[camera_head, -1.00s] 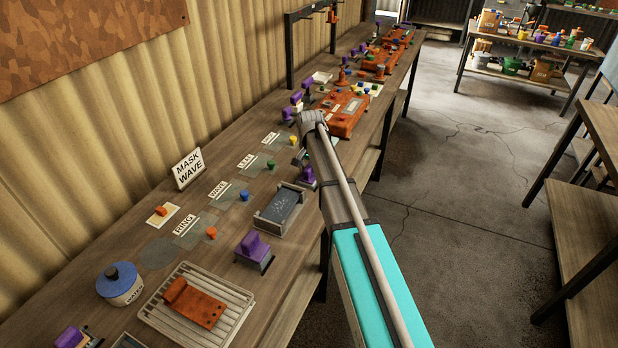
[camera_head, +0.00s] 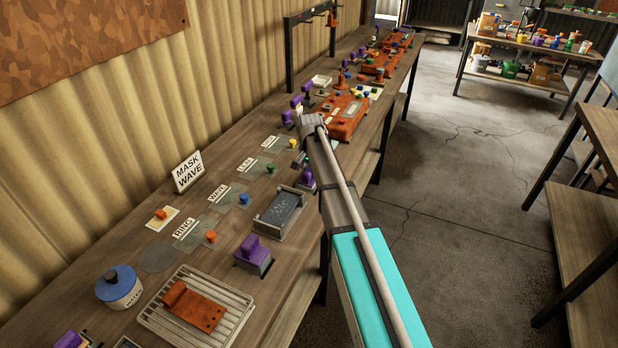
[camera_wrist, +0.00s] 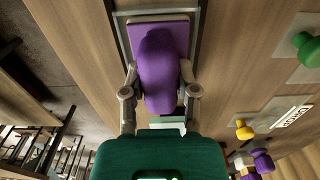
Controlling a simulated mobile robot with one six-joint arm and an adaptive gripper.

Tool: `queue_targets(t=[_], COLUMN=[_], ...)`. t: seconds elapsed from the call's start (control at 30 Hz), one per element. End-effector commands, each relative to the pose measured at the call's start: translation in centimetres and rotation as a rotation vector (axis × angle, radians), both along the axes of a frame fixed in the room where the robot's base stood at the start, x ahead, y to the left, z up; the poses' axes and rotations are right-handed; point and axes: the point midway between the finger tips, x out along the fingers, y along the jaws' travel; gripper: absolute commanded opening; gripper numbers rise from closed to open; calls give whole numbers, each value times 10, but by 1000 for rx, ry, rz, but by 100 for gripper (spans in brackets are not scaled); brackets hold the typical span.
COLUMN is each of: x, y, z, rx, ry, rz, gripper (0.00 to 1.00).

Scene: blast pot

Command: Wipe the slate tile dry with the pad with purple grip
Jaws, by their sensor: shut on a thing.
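The slate tile (camera_head: 278,212) is a dark, flat panel with pale marks, lying in a light-edged tray on the bench in the head view. Beyond it, a purple-gripped pad (camera_head: 307,181) is partly hidden behind my arm. In the wrist view, my gripper (camera_wrist: 160,92) is shut on a rounded purple grip (camera_wrist: 158,60), one finger on each side. A flat purple plate shows under the grip, within a grey frame. I cannot tell whether the pad touches what is below. Another purple-gripped block (camera_head: 253,250) stands nearer on the bench.
A slatted rack (camera_head: 235,312) with a rust-coloured plate (camera_head: 195,305) and a blue-lidded pot (camera_head: 118,287) stand at the near end. Clear stencil sheets with coloured knobs line the wall side, by the mask sign (camera_head: 187,172). An orange block (camera_head: 345,117) lies beyond my gripper.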

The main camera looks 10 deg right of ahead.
Motion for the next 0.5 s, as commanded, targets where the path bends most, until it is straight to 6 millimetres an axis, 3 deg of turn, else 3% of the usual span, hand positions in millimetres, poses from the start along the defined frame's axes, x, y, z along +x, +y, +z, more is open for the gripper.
queue_targets(t=[0.5], x=[0], y=[0], z=[26], rx=[-1], ry=[1], rz=[0], gripper=[0])
